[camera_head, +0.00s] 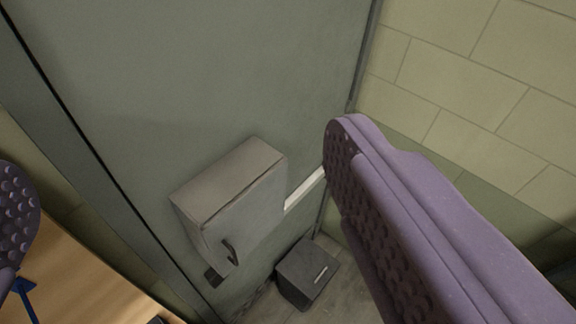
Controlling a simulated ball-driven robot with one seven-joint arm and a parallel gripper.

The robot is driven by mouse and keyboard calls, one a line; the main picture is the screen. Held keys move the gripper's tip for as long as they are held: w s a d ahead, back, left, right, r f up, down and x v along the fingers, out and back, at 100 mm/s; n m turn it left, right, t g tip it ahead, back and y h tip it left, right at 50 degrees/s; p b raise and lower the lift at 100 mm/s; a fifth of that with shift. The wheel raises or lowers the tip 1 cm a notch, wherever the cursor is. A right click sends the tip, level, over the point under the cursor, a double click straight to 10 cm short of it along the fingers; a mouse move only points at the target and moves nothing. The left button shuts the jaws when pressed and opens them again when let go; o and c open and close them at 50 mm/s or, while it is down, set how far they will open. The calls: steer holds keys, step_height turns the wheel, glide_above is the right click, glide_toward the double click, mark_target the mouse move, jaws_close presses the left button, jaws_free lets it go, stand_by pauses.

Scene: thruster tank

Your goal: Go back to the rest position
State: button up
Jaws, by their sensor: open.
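My gripper (185,180) shows as two purple, dimpled fingers, one large at the right and one cut off at the left edge. The fingers stand wide apart and nothing is between them. Beyond them is a grey-green door or wall panel (200,80). A grey box-shaped fixture (240,205) with a small dark curved handle is on that panel, apart from the fingers. The rest of my arm is out of view.
A dark grey box (305,272) with a light strip stands on the floor below. A wooden surface (75,280) with a blue arrow-shaped thing (25,290) is at the lower left. A pale block wall (480,80) is at the right.

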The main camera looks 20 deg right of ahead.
step_height(320, 180, down, 38)
steer(key=b, duration=3.8)
steer(key=shift+f, duration=0.2)
